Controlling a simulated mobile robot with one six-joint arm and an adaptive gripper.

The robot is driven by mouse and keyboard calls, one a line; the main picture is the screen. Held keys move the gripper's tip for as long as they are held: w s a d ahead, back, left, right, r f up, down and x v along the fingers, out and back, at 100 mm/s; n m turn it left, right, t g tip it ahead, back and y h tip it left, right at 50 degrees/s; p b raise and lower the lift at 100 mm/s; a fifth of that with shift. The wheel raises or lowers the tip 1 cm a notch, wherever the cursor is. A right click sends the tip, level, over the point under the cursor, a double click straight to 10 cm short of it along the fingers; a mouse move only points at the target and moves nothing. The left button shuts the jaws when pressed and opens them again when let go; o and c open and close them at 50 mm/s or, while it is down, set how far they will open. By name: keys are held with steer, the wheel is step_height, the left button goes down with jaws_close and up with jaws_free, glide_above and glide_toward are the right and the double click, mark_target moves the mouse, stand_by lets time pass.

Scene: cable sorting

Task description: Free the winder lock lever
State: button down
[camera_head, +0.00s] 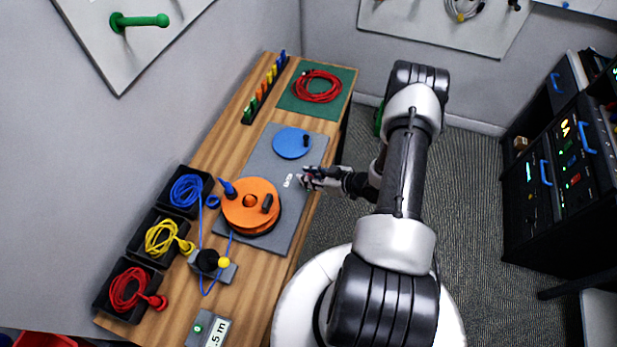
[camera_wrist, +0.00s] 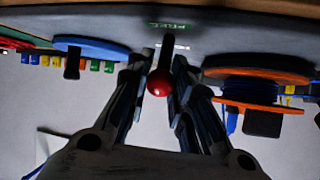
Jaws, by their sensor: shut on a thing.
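The winder lock lever (camera_wrist: 166,45) is a short dark lever with a red ball knob (camera_wrist: 160,83), seen in the wrist view. My gripper (camera_wrist: 163,62) has its fingers on both sides of the lever and is shut on it. A green FREE label (camera_wrist: 170,26) is beyond the lever, with a pale label just below it that I cannot read. In the head view my gripper (camera_head: 305,178) is at the right edge of the grey plate, and it hides the lever there. The orange winder reel (camera_head: 243,208) with a dark crank handle is on the plate; it also shows in the wrist view (camera_wrist: 262,73).
A blue disc (camera_head: 288,145) with a dark knob sits on the grey plate (camera_head: 262,160). Black bins (camera_head: 155,262) with blue, yellow and red cables line the left. A blue cable runs to a grey block (camera_head: 225,275). A red coil (camera_head: 318,85) lies on a green mat.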

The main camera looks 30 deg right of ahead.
steer(key=c, duration=1.4)
jaws_free()
steer(key=shift+s+d, duration=0.1)
steer(key=shift+s, duration=0.05)
steer(key=v, duration=1.1)
steer(key=shift+s+r, duration=0.2)
steer(key=shift+s, duration=0.15)
steer(key=shift+w+d, duration=0.1)
steer(key=shift+d, duration=0.1)
